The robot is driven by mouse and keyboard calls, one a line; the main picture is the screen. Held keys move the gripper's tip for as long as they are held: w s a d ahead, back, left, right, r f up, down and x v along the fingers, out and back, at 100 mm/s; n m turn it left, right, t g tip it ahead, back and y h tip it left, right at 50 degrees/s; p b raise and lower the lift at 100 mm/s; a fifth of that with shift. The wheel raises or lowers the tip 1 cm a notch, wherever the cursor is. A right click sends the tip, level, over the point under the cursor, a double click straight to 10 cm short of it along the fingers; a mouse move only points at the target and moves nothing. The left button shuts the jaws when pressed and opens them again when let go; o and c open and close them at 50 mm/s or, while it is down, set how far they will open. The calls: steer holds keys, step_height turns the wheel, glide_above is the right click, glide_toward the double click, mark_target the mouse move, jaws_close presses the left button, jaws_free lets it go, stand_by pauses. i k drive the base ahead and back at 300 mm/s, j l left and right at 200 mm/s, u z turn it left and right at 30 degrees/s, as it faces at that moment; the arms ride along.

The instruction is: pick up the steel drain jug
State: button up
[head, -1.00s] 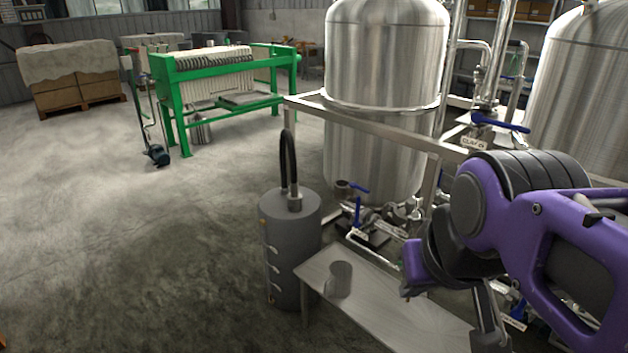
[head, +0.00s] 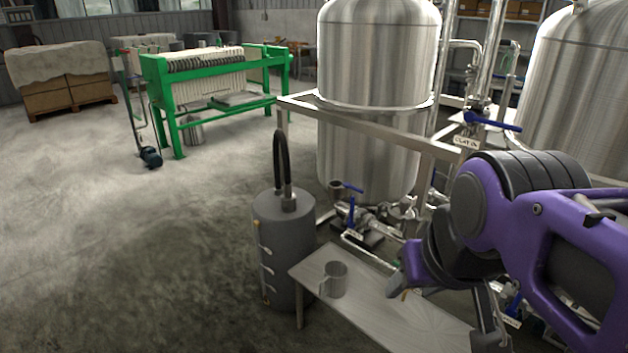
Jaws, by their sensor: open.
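The steel drain jug (head: 335,280) stands upright on a low steel bench (head: 385,308) near its left end. It is a small grey metal cup, with its handle on the left side. My gripper (head: 440,300) is at the right, over the bench and to the right of the jug. It is open and clear of the jug. My purple arm and dark wrist hide part of the gripper and the right part of the bench.
A grey drum (head: 284,245) with a black hose stands close to the bench's left end. A large steel tank (head: 372,140), its frame and blue-handled valves (head: 352,205) are behind. Open concrete floor (head: 130,260) lies to the left.

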mark_target(335, 272)
steer(key=i+j+z, duration=0.1)
steer(key=z, duration=0.35)
steer(key=j+z, duration=0.15)
steer(key=z, duration=0.35)
steer(key=i+j+z, duration=0.2)
steer(key=j, duration=0.2)
steer(key=j+z, duration=0.25)
steer(key=j, duration=0.15)
